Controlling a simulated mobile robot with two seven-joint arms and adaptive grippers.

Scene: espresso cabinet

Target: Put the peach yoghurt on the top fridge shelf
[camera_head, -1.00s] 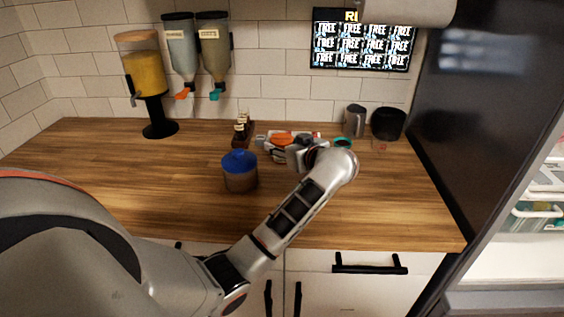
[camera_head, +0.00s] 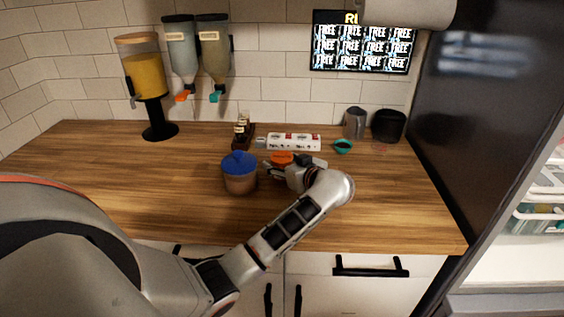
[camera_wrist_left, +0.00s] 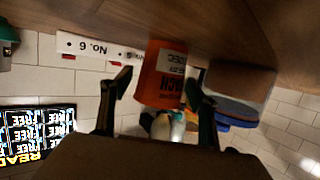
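The peach yoghurt is an orange tub (camera_head: 281,158) on the wooden counter, partly hidden by my left gripper in the head view. My right gripper is not in view.
A blue-lidded jar (camera_head: 240,178) stands just left of the gripper. The counter's front right is clear.

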